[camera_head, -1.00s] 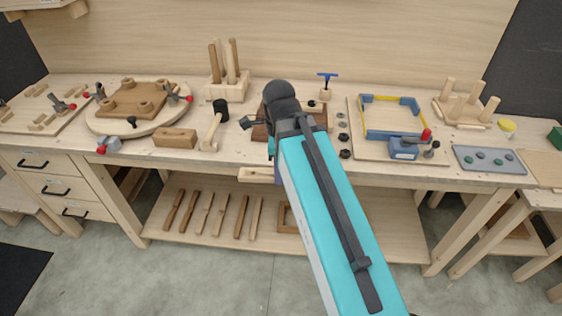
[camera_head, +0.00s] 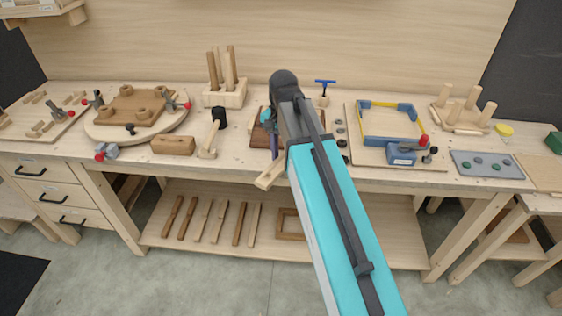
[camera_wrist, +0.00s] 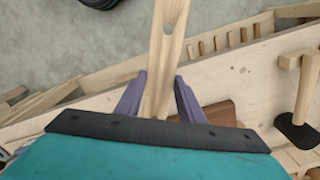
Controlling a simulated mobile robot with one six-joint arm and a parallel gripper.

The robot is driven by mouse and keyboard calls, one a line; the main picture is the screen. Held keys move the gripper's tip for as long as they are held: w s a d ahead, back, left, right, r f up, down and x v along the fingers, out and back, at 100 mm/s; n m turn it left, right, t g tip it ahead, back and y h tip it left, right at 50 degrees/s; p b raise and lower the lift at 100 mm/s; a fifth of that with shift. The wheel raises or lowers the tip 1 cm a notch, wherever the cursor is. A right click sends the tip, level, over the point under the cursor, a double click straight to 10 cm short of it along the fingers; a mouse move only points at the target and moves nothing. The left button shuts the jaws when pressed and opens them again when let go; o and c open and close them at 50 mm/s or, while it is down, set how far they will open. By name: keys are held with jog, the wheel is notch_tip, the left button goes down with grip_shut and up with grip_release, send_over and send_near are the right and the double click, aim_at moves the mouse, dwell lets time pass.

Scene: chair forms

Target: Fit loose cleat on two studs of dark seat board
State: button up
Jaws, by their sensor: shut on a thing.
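The cleat sticks out between the purple fingers, toward the top of the wrist view. In the head view the cleat (camera_head: 270,176) hangs slantwise at the bench's front edge, its free end toward the lower left. The dark seat board (camera_head: 260,138) lies on the bench behind the gripper, mostly hidden by my arm. A brown corner of it (camera_wrist: 220,112) shows in the wrist view. I cannot make out its studs.
A mallet (camera_head: 214,130) and a wooden block (camera_head: 173,145) lie left of the seat board. Several dark rings (camera_head: 340,130) and a blue-framed panel (camera_head: 362,130) are to the right. A peg block (camera_head: 228,95) stands behind.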

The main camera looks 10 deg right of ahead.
jog(key=shift+w+d+n, duration=0.3)
jog(key=shift+w+n, duration=0.3)
jog(key=shift+n, duration=0.25)
jog(key=shift+w+d+n, duration=0.25)
jog(key=shift+w+n, duration=0.3)
jog(key=shift+n, duration=0.3)
jog(key=shift+a, duration=0.1)
